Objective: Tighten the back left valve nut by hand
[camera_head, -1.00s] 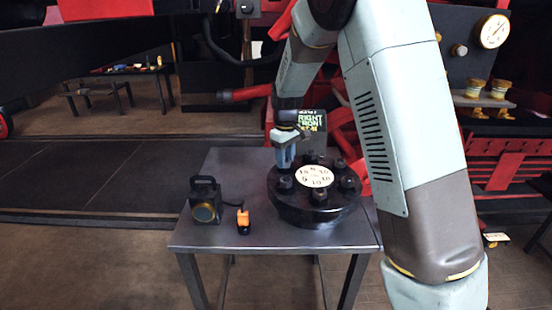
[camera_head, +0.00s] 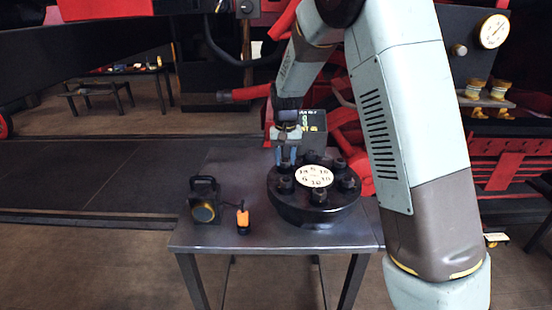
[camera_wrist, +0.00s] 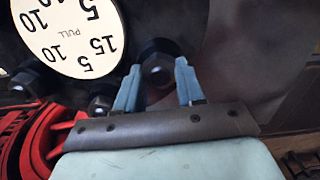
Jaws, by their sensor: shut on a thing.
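The round black valve cover (camera_head: 312,212) lies on the metal table, with a ring of dark nuts around a pale numbered disc (camera_head: 314,176). The disc also shows at the upper left of the wrist view (camera_wrist: 68,35). My gripper (camera_head: 285,162) points down at the back left of the cover. In the wrist view, my gripper's two blue-grey fingers (camera_wrist: 158,68) stand on either side of a dark hex nut (camera_wrist: 157,70) and are shut on it. In the head view the fingers mostly hide this nut.
A black lamp-like box (camera_head: 205,203) and a small orange-and-black item (camera_head: 243,219) stand on the table (camera_head: 225,240) left of the cover. Red machinery stands behind and to the right.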

